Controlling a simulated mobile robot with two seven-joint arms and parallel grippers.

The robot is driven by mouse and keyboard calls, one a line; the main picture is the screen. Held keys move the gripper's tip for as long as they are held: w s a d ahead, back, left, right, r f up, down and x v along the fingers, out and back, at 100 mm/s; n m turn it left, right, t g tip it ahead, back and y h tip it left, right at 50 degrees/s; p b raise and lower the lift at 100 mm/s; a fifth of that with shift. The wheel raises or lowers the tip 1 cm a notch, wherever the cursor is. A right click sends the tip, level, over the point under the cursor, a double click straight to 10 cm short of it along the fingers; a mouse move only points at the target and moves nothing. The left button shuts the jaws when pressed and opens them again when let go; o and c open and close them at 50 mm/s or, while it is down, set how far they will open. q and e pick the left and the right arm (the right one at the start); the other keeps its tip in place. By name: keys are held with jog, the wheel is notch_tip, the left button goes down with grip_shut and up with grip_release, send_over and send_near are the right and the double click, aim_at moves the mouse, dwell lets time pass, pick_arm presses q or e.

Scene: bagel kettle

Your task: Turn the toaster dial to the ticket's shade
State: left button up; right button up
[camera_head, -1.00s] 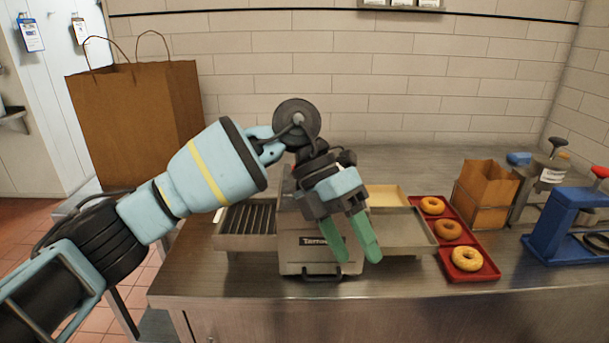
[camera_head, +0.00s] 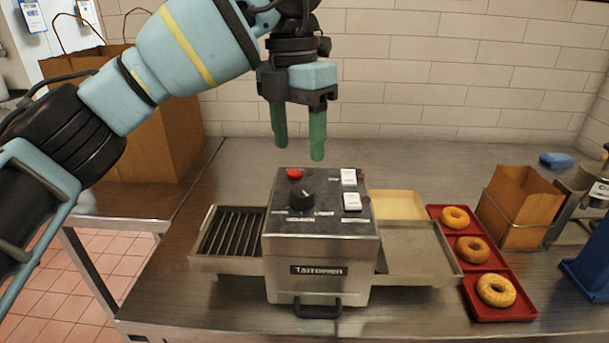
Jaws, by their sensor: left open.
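The toaster (camera_head: 320,258) is a steel box on the counter with a dark control panel on its sloped top. Its black dial (camera_head: 302,194) sits left of centre on the panel, below a red button (camera_head: 294,174). Labels are printed around the dial, but they and the pointer are too small to read. My left gripper (camera_head: 298,153), with green fingers pointing down, is open and empty. It hangs above the back of the toaster, apart from the dial. My right gripper is not in view. No ticket can be made out for certain.
A slatted rack (camera_head: 238,232) juts out left of the toaster and a steel tray (camera_head: 415,250) right. Red trays (camera_head: 520,312) with bagels lie farther right, near a small paper bag (camera_head: 522,203). A large brown bag (camera_head: 180,140) stands at back left.

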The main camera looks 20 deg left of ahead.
aim_at(301, 190)
pick_arm(q)
jog(key=shift+s+f, duration=0.15)
jog(key=shift+f, duration=0.15)
jog(key=shift+d+f+b, duration=0.15)
jog(key=shift+f, duration=1.65)
jog(key=shift+d+f+b, duration=0.1)
jog(key=shift+f+b, duration=0.05)
jog(key=shift+f, duration=1.6)
jog(key=shift+c, duration=0.4)
jog(key=c, duration=0.9)
